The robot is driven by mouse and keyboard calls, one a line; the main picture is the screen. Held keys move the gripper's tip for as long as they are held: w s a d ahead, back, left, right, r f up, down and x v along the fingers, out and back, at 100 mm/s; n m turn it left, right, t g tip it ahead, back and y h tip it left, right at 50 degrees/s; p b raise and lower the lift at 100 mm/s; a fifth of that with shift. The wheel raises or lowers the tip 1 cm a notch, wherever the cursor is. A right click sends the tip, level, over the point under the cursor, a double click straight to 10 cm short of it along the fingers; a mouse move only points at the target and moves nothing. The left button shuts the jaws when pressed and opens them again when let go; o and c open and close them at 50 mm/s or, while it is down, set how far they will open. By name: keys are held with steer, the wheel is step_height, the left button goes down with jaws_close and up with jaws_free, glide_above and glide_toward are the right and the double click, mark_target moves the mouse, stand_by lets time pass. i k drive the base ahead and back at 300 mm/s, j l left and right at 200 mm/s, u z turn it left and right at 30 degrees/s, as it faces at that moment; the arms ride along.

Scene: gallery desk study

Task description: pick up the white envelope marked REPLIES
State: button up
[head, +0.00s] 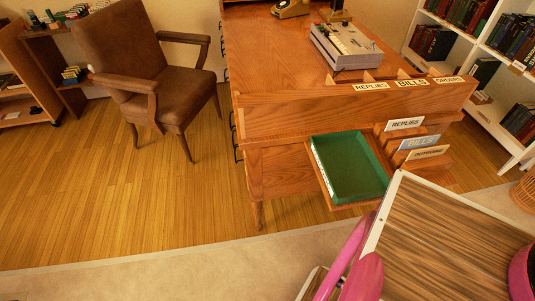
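A white envelope marked REPLIES (405,124) stands upright in the rearmost slot of a small stepped wooden rack (434,165) at the desk's front right corner. In front of it stand a blue-grey envelope marked BILLS (419,142) and a cream one (428,153) whose word is too small to read surely. The lower part of the REPLIES envelope is hidden by the rack and the envelopes before it. Pink parts of my own body show at the bottom, apart from the rack. I cannot make out my gripper's fingers in this view.
A green-lined drawer (350,168) stands open beside the rack. The wooden desk (275,60) has slots labelled REPLIES (370,87), BILLS and a third word, and bears a grey machine (346,47). A brown armchair (150,70) stands left. The floor at left front is clear.

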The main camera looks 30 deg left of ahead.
mark_target(416, 121)
steer(key=k+j, duration=0.1)
steer(key=j, duration=0.25)
steer(key=k+j, duration=0.15)
steer(key=j, duration=0.2)
steer(key=k+j, duration=0.1)
steer(key=j, duration=0.3)
steer(key=k+j, duration=0.15)
steer(key=j, duration=0.2)
steer(key=k+j, duration=0.1)
steer(key=j, duration=0.25)
steer(key=k, duration=0.6)
steer(key=l+u, duration=0.25)
steer(key=l, duration=0.95)
steer(key=l+u, duration=0.25)
steer(key=l, duration=1)
steer(key=k, duration=0.05)
